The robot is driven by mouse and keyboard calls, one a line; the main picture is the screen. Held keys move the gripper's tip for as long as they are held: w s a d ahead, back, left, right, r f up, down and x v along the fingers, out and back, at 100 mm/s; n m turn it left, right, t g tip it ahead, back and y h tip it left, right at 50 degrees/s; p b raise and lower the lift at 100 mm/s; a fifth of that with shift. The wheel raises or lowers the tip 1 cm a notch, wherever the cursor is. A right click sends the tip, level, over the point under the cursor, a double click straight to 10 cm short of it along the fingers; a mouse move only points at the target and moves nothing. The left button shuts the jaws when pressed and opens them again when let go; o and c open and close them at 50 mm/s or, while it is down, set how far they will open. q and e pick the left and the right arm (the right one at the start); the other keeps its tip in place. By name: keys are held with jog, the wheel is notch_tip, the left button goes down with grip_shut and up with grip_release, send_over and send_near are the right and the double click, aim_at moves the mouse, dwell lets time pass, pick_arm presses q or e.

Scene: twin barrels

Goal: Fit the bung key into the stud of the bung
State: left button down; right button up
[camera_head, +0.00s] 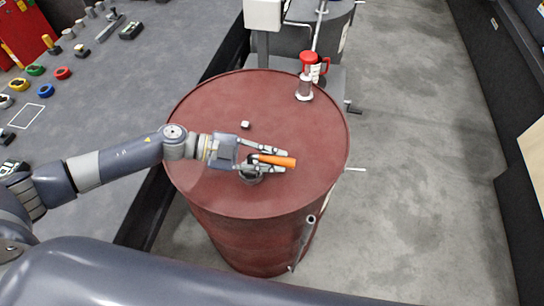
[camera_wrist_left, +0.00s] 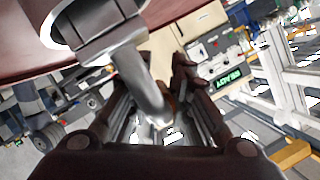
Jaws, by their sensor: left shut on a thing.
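My left gripper (camera_head: 283,158) comes in from the left and is shut on the bung key. A dark round fitting, seemingly the bung (camera_head: 250,177), shows partly under the fingers on the lid. In the left wrist view the key's bent metal shank (camera_wrist_left: 140,75) runs between the fingers up to a block beside a round metal rim (camera_wrist_left: 58,25). Whether the key sits on the stud is hidden. My right gripper is not in view.
The red barrel (camera_head: 215,115) stands upright, with a small pale block (camera_head: 246,125) and a red-topped fitting (camera_head: 306,75) on its lid. A second barrel (camera_head: 290,40) is behind. A grey surface (camera_head: 110,110) with tools and coloured rings lies left. Floor at right is clear.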

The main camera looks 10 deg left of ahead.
pick_arm(q)
jog(key=shift+f, duration=0.35)
jog(key=c, duration=1.4)
grip_release()
jog(key=shift+o, duration=0.2)
jog(key=shift+f, duration=0.1)
jog(key=shift+a, duration=0.1)
jog(key=v, duration=1.1)
jog(key=shift+a+r, duration=0.2)
jog(key=shift+a, duration=0.15)
